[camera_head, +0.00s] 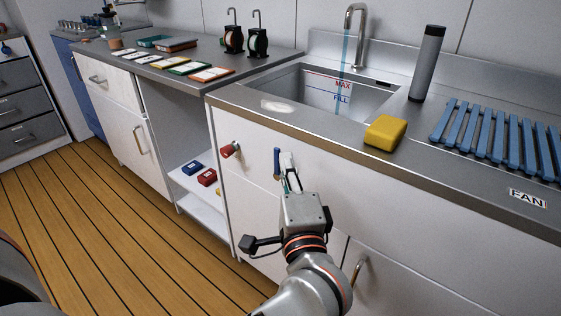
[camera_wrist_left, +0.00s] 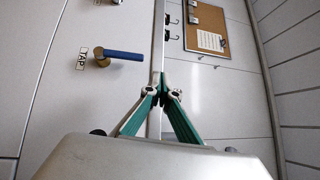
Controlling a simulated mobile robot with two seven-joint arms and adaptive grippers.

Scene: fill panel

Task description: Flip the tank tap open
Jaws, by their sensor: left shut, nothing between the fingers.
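The tank tap has a blue lever (camera_head: 277,163) on the white cabinet front below the sink; in the head view the lever stands upright. In the left wrist view the blue lever (camera_wrist_left: 125,55) extends from a brass body (camera_wrist_left: 99,54) beside a TAP label (camera_wrist_left: 82,58). My left gripper (camera_head: 287,158) is shut and empty, just right of the lever in the head view. In the left wrist view its fingertips (camera_wrist_left: 160,82) meet, apart from the lever. The brass body is not clear in the head view. My right gripper is not in view.
A red knob (camera_head: 230,149) sits left of the lever. The sink (camera_head: 290,85) has MAX and FILL marks, with a bluish stream under the faucet (camera_head: 356,20). A yellow sponge (camera_head: 386,132) and blue rack (camera_head: 500,135) are on the counter. A cabinet handle (camera_head: 358,268) is lower right.

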